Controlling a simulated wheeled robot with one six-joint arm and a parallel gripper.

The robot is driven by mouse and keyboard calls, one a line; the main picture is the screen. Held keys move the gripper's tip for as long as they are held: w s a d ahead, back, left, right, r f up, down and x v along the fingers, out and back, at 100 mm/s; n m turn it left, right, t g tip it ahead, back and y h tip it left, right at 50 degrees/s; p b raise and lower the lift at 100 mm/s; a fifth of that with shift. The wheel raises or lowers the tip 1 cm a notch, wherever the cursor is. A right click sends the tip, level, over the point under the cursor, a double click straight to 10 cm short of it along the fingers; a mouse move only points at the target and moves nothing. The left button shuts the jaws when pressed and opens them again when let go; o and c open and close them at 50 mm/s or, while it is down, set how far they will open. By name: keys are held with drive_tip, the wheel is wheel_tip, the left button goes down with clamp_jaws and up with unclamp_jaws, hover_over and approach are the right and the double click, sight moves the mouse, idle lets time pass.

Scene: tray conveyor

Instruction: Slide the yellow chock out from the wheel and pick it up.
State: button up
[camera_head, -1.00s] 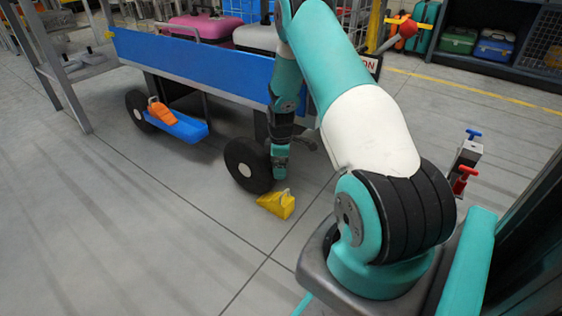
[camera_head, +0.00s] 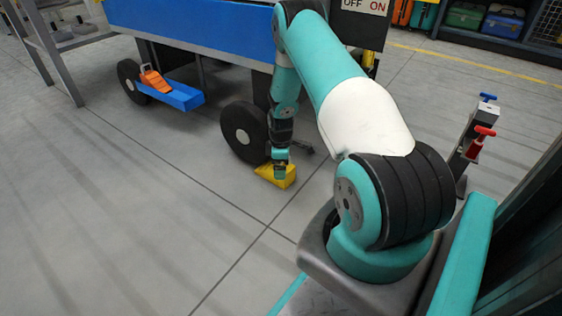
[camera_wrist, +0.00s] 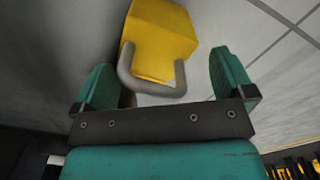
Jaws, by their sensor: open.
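The yellow chock (camera_head: 279,177) lies on the floor against or close beside the near black wheel (camera_head: 243,133) of the blue cart; I cannot tell if they touch. My gripper (camera_head: 281,166) is right over it, pointing down and covering part of it. In the wrist view the chock (camera_wrist: 162,38) shows its yellow body and a grey loop handle (camera_wrist: 150,90). My gripper (camera_wrist: 161,70) is open there, one finger on each side of the handle, with visible space between handle and fingers.
The blue cart (camera_head: 190,22) stands above the wheel. A blue holder (camera_head: 183,97) with an orange chock-like piece (camera_head: 155,80) sits by the far wheel (camera_head: 132,82). A post with red and blue handles (camera_head: 470,145) stands at right. The floor in front is clear.

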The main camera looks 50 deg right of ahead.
drive_tip(key=shift+f, duration=0.1)
drive_tip(key=shift+c, duration=0.5)
drive_tip(key=c, duration=0.9)
drive_tip(key=shift+a+p, duration=0.8)
drive_tip(key=shift+a, duration=0.65)
drive_tip(key=shift+c, duration=0.2)
drive_tip(key=shift+a+p, duration=0.4)
drive_tip(key=shift+a, duration=0.9)
drive_tip(key=o, duration=1)
drive_tip(key=shift+o, duration=0.2)
